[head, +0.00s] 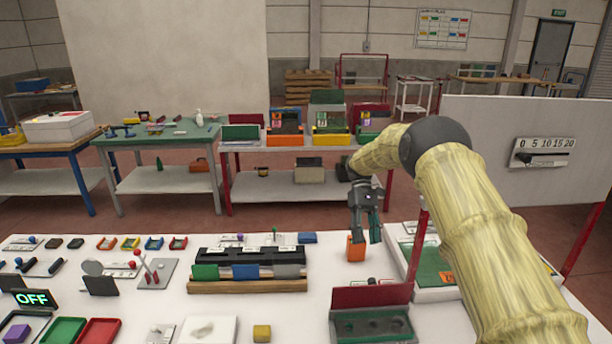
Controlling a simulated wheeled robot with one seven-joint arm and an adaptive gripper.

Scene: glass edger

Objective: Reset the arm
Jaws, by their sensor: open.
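My arm comes in from the lower right, in a pale yellow ribbed cover with a dark elbow. My gripper (364,226) points down over the white table (290,310), right of its middle. Its dark fingers are apart. A small orange block (355,250) stands just below the fingers, and the left finger overlaps its top in the picture. I cannot tell whether they touch. Nothing is clearly held.
A red-backed dark green tray (372,322) stands at the front. A rack with green, blue and grey plates (246,273) lies left of the gripper. A green-floored tray (430,265) and red posts stand right. An OFF sign (33,299) glows left.

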